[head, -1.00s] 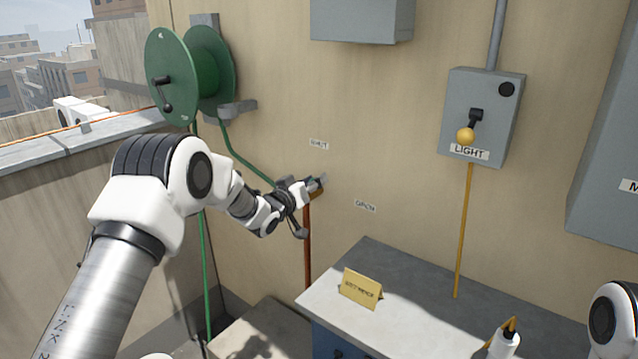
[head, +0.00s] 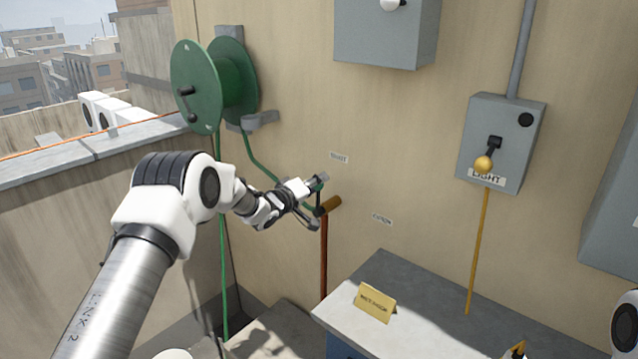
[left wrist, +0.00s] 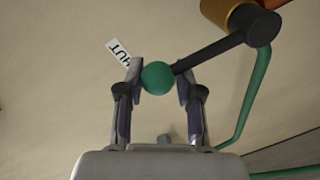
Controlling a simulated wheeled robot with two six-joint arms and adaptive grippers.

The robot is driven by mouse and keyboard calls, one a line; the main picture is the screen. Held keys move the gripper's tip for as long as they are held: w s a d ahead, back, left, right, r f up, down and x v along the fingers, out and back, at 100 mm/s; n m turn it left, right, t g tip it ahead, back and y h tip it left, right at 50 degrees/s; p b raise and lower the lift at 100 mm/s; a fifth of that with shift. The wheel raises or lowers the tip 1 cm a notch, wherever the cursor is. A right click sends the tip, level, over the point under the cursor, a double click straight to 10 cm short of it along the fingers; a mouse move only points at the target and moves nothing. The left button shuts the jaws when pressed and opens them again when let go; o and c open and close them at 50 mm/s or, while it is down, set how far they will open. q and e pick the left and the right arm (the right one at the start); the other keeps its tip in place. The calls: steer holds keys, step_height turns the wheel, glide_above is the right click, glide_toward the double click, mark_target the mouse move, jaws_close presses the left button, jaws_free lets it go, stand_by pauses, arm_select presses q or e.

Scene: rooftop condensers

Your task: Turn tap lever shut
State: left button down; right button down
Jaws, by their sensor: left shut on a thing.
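The tap (head: 331,205) has a brass body on top of a copper pipe (head: 323,260) against the wall. In the left wrist view its black lever (left wrist: 215,55) ends in a green ball knob (left wrist: 158,77). My left gripper (head: 319,187) is beside the tap; in the left wrist view its fingers (left wrist: 158,85) are shut around the knob, one on each side. The SHUT label (head: 339,157) is on the wall above the tap, and it shows close by the knob in the wrist view (left wrist: 118,50). The OPEN label (head: 382,219) is lower right.
A green hose reel (head: 205,85) hangs left of the tap, its hose running down to it. A bench (head: 420,300) with a yellow sign (head: 375,302) stands at the lower right. A grey LIGHT switch box (head: 505,130) is on the wall.

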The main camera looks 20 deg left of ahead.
arm_select(q)
steer(key=shift+s+f, duration=0.15)
steer(key=shift+f, duration=0.55)
steer(key=c, duration=0.6)
jaws_free()
steer(key=shift+r, duration=0.1)
steer(key=shift+c, duration=0.2)
steer(key=shift+r, duration=0.15)
steer(key=v, duration=1.1)
steer(key=shift+s+a, duration=0.2)
steer(key=shift+s, duration=0.1)
